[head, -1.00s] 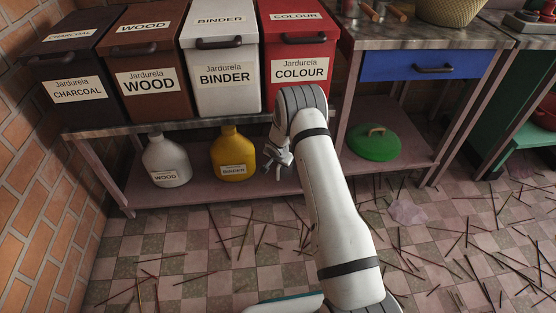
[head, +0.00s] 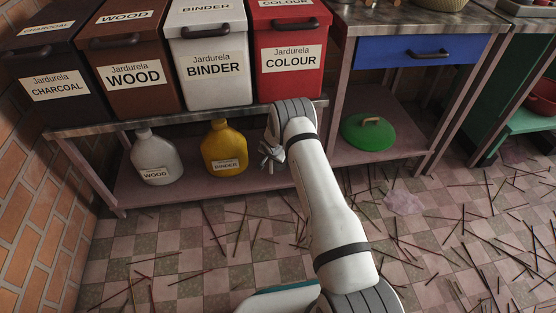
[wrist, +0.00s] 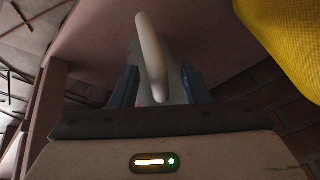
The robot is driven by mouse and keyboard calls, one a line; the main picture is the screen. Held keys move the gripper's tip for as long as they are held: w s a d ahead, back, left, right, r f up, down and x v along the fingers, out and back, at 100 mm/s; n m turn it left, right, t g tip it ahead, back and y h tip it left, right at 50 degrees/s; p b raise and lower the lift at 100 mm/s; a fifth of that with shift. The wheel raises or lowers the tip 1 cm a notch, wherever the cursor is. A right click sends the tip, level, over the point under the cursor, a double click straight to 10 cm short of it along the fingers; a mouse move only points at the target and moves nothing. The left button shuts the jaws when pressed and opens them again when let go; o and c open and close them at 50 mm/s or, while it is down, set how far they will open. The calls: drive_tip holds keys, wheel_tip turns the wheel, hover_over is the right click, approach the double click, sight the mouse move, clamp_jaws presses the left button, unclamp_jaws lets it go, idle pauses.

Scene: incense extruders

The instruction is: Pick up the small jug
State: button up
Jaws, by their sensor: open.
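My gripper (head: 268,154) is at the lower shelf, just right of the yellow binder jug, partly hidden by my own arm in the head view. In the wrist view my gripper (wrist: 160,75) is open. A pale, curved handle (wrist: 152,55) stands between its two dark fingers, with a greyish body (wrist: 176,80) behind it. This looks like the small jug, but most of it is hidden. I cannot tell if the fingers touch it. No small jug shows clearly in the head view.
A white wood jug (head: 156,158) and a yellow binder jug (head: 224,150) stand on the lower shelf (head: 190,193). Yellow also shows close by in the wrist view (wrist: 290,35). A green lid (head: 368,133) lies right of my arm. Sticks litter the tiled floor (head: 180,262).

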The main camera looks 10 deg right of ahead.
clamp_jaws()
idle(0.3)
drive_tip(key=shift+r, duration=0.15)
idle(0.3)
